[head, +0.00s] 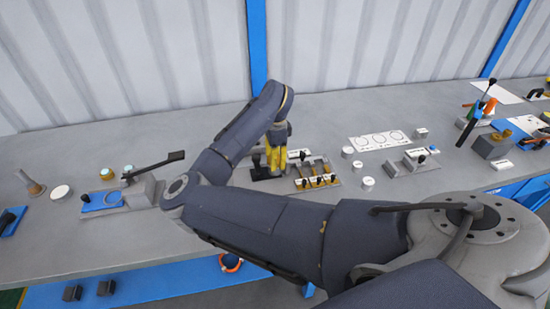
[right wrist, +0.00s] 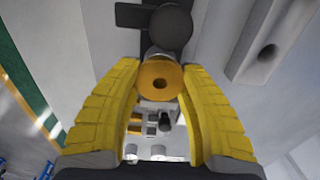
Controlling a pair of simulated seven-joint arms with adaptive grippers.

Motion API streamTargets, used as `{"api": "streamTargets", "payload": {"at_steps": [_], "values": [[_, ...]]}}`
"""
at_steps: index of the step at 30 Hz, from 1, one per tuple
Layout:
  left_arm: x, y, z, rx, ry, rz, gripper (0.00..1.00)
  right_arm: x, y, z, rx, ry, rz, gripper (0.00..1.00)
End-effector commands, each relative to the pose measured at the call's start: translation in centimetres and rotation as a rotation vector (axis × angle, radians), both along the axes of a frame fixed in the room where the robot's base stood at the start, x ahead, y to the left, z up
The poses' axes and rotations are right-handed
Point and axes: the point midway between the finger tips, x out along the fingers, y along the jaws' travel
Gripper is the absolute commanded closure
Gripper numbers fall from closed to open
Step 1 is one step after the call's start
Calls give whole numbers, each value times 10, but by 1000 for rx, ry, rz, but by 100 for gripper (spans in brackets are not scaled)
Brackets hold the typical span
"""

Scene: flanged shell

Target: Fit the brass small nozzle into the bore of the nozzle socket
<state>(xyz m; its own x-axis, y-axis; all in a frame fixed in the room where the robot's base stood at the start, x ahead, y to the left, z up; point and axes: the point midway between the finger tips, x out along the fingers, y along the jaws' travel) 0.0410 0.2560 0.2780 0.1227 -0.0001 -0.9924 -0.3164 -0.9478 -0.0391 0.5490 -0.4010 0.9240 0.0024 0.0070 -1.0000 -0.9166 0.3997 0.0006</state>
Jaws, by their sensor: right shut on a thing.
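My right gripper (head: 277,168) has yellow fingers and points down over the middle of the bench. In the right wrist view, the right gripper (right wrist: 157,75) is shut on a round brass part with a central hole, the brass small nozzle (right wrist: 157,90). In the head view the fingers hide the nozzle. I cannot identify the nozzle socket for certain. A grey block (right wrist: 246,75) with a dark round hole (right wrist: 267,53) shows at upper right in the right wrist view, apart from the nozzle. My left gripper is not in view.
A rack with several brass-coloured pieces (head: 316,180) stands just right of the gripper. A black base (head: 258,173) is beside the fingers. A blue tray (head: 101,201) and a black lever (head: 155,165) are at left. Small white cylinders and a marked white sheet (head: 376,141) lie right.

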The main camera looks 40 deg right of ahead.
Motion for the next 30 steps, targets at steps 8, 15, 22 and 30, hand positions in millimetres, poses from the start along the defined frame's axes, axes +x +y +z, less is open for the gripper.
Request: {"api": "streamTargets", "payload": {"at_steps": [8,15,22,30], "values": [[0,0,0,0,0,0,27,0,0,-5,0,-1,0,99],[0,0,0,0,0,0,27,0,0,-10,0,-1,0,99],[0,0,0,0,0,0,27,0,0,-12,0,-1,0,42],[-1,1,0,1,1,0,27,0,0,-12,0,0,0,34]]}}
